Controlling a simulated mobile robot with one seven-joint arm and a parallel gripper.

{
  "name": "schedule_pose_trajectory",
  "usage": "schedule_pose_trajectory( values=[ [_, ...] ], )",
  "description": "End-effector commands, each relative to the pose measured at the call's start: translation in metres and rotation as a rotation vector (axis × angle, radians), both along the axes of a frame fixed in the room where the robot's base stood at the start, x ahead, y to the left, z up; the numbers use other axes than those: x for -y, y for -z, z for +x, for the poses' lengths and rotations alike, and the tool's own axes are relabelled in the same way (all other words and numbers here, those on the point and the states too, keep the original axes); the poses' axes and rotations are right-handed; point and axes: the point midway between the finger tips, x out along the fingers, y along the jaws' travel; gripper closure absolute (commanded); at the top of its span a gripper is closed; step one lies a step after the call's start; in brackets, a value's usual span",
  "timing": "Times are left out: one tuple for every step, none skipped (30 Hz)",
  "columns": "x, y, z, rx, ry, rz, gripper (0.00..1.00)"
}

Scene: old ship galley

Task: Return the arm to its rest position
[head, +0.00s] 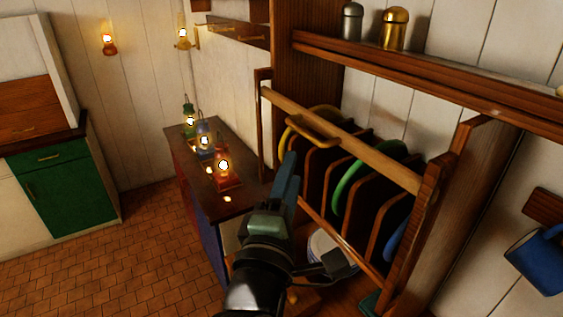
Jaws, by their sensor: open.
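My gripper (316,212) is in the lower middle of the head view, at the end of my black arm, in front of a wooden plate rack (345,140). Its two fingers are spread apart and I see nothing held between them. One finger points up beside the rack's left end; the other lies lower right, over a pale round dish (322,243). I cannot tell whether either finger touches the rack. My gripper hides part of the rack's lower left and the counter behind it.
The rack holds a yellow plate (290,131), a green plate (346,188) and a blue plate (397,238). Several lit lanterns stand on the dark counter (240,200) at left. A shelf (420,75) runs above the rack. A blue mug (538,262) hangs at right. The tiled floor (110,260) is clear.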

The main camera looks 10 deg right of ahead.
Motion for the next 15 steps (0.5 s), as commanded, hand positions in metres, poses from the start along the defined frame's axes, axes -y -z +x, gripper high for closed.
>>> schedule_pose_trajectory(
  values=[
    [-0.002,-0.007,-0.001,0.038,-0.019,0.042,0.53],
    [-0.004,-0.014,-0.001,0.071,-0.037,0.082,0.53],
    [-0.008,-0.025,-0.003,0.127,-0.071,0.154,0.53],
    [-0.011,-0.036,-0.006,0.176,-0.103,0.219,0.53],
    [-0.015,-0.048,-0.009,0.232,-0.142,0.294,0.53],
    [-0.02,-0.066,-0.015,0.312,-0.206,0.404,0.53],
    [-0.025,-0.08,-0.02,0.372,-0.26,0.492,0.53],
    [-0.03,-0.094,-0.027,0.431,-0.318,0.58,0.53],
    [-0.037,-0.113,-0.037,0.504,-0.401,0.698,0.53],
    [-0.041,-0.126,-0.046,0.556,-0.466,0.783,0.53],
    [-0.046,-0.139,-0.056,0.602,-0.531,0.866,0.53],
    [-0.052,-0.155,-0.068,0.656,-0.619,0.971,0.53],
    [-0.056,-0.166,-0.078,0.688,-0.683,1.044,0.53],
    [-0.059,-0.175,-0.088,0.718,-0.745,1.112,0.53],
    [-0.064,-0.186,-0.1,0.746,-0.823,1.192,0.53]
  ],
)
